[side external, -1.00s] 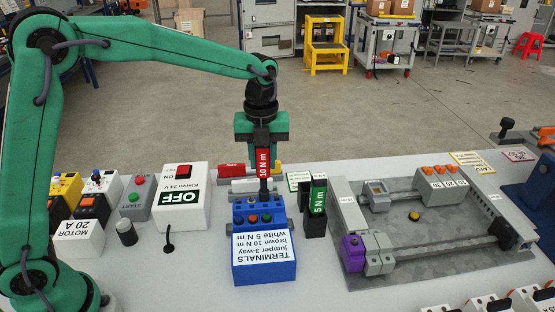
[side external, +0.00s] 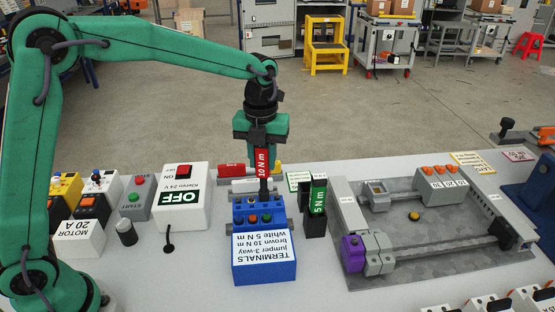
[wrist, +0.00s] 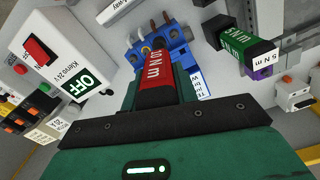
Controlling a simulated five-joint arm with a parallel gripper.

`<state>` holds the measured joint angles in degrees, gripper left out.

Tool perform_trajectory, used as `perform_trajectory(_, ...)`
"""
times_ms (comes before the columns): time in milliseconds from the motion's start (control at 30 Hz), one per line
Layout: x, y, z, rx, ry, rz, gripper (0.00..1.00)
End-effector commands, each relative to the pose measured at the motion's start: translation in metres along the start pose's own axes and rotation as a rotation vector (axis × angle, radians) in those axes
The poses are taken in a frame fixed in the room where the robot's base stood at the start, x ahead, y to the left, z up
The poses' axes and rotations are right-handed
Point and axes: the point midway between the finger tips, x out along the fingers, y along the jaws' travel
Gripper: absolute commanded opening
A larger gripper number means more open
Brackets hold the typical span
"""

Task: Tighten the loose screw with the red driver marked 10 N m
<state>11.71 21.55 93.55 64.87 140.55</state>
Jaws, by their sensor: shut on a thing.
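My gripper (side external: 261,138) is shut on the red driver (side external: 261,163) marked 10 N m. It holds the driver upright, shaft down, over the back of the blue terminal block (side external: 239,214). The driver tip appears to be at the block, but the screw under it is hidden. In the wrist view the red driver (wrist: 160,75) points at the blue block (wrist: 181,58), where brown and grey wire ends show. The block's sign (side external: 263,250) reads jumper 3-way, brown 10 N m, white 5 N m.
A green driver marked 5 N m (side external: 318,196) stands in a dark holder right of the block. A white box with an OFF sign (side external: 182,208) and a red switch stands left. A grey rail fixture (side external: 420,262) lies right. A red item (side external: 232,170) lies behind the block.

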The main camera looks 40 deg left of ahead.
Motion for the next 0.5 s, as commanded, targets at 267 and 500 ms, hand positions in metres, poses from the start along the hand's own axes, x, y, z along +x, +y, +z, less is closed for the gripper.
perform_trajectory(267,-0.0005,-0.0006,0.0001,-0.060,-0.001,-0.001,0.00)
perform_trajectory(500,-0.0004,-0.0010,0.0001,-0.188,-0.001,-0.001,0.00)
